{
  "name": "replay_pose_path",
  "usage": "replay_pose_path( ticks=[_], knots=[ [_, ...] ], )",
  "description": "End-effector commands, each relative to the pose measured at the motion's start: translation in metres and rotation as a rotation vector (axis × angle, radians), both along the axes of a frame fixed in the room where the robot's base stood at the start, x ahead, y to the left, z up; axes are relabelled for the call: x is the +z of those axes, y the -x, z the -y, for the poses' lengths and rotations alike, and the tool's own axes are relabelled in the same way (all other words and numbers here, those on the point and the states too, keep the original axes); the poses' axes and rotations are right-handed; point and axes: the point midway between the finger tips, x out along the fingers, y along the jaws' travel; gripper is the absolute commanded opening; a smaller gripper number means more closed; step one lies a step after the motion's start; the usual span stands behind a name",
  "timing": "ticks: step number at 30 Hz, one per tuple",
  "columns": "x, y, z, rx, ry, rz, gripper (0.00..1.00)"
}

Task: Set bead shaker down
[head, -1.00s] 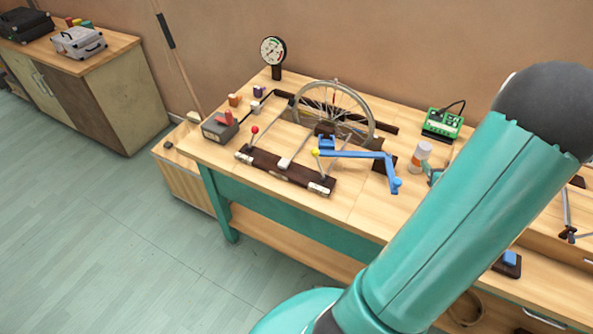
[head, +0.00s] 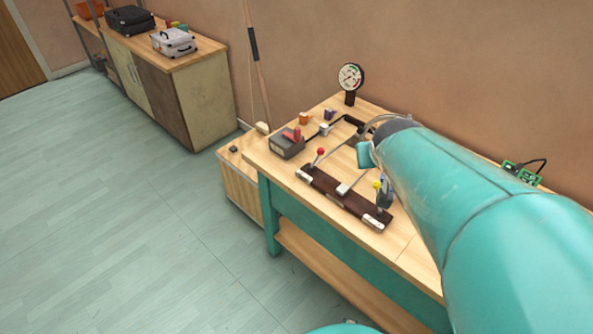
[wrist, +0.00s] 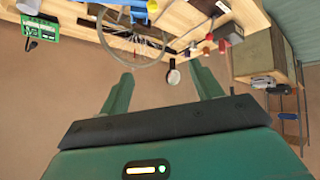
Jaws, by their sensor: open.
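I cannot pick out the bead shaker for certain in either current view. A small reddish and white object (wrist: 28,6) is cut off at the upper left edge of the wrist view, and I cannot tell if it is the shaker. My gripper (wrist: 162,90) is open in the wrist view, with its two green fingers wide apart and nothing between them. It is in the air facing the wall, with the workbench (wrist: 205,18) upside down at the top. In the head view my arm covers the middle and right of the workbench (head: 405,243).
A round gauge (head: 350,77) stands at the back of the bench. A cabinet (head: 205,105) stands left; the floor is clear.

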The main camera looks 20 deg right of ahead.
Motion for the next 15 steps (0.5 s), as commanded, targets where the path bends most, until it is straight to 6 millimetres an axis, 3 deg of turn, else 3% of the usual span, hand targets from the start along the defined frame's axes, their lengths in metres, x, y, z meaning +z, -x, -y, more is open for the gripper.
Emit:
replay_pose_path(
  ticks=[1, 3, 6, 9, 12, 15],
  knots=[
    [0.007, 0.005, -0.03, 0.043, -0.025, -0.012, 0.65],
    [0.012, 0.017, -0.068, 0.096, -0.069, -0.045, 0.65],
    [0.016, 0.04, -0.119, 0.183, -0.136, -0.098, 0.65],
    [0.018, 0.064, -0.158, 0.264, -0.192, -0.149, 0.65],
    [0.019, 0.083, -0.181, 0.322, -0.229, -0.187, 0.65],
    [0.018, 0.092, -0.191, 0.348, -0.245, -0.207, 0.65]
  ],
)
